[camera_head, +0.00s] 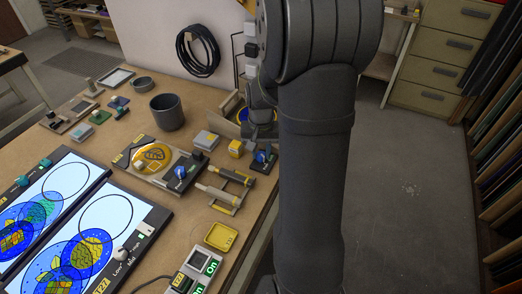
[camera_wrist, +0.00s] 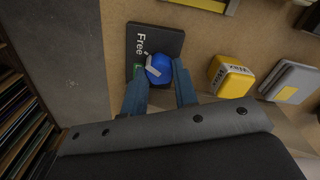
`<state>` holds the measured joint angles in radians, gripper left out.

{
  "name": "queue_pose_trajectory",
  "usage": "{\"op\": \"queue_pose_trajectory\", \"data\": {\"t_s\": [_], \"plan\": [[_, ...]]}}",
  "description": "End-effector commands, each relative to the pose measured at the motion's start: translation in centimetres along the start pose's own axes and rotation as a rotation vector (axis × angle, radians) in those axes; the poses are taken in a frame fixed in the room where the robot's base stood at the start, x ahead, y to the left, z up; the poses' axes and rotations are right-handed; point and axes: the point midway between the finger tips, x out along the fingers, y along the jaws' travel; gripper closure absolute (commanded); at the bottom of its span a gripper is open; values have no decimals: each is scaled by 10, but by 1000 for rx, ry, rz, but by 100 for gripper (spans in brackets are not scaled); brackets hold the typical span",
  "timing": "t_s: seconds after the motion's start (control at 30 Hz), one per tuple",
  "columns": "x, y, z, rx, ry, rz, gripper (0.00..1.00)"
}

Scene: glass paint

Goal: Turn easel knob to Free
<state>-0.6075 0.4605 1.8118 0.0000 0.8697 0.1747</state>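A blue knob (camera_wrist: 160,68) with a pale pointer sits on a black plate (camera_wrist: 172,40) in the wrist view. The plate carries the word "Free" and a small green patch (camera_wrist: 137,72); the pointer lies toward the left, near the patch. In the head view this knob (camera_head: 262,157) is at the table's right edge, just below my gripper. My gripper (camera_wrist: 160,80) has its two blue-grey fingers apart, one on each side of the knob's near part in the wrist view. I cannot tell whether they touch it. In the head view my arm hides the fingers.
A yellow block (camera_wrist: 230,80) and a grey block (camera_wrist: 290,82) stand right of the plate in the wrist view. A second blue knob (camera_head: 180,172) is on a board farther left. Brushes (camera_head: 218,193) lie in front on a rack. The floor (camera_head: 410,200) is clear beyond the table edge.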

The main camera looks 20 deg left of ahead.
Motion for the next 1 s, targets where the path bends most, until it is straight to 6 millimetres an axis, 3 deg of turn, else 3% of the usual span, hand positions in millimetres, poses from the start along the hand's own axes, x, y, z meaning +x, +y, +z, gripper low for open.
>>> {"op": "queue_pose_trajectory", "data": {"t_s": [0.03, 0.1, 0.4, 0.53, 0.67, 1.0], "plan": [[-1, 0, -1, 1, 4, -1, 66], [0, 0, -1, 1, 3, -1, 52], [-1, 0, 0, 0, 2, 0, 52], [-11, 0, -1, 0, 3, -1, 52], [-35, 0, -1, 0, 7, -1, 52], [-119, 0, -1, 0, 8, -1, 52]]}}
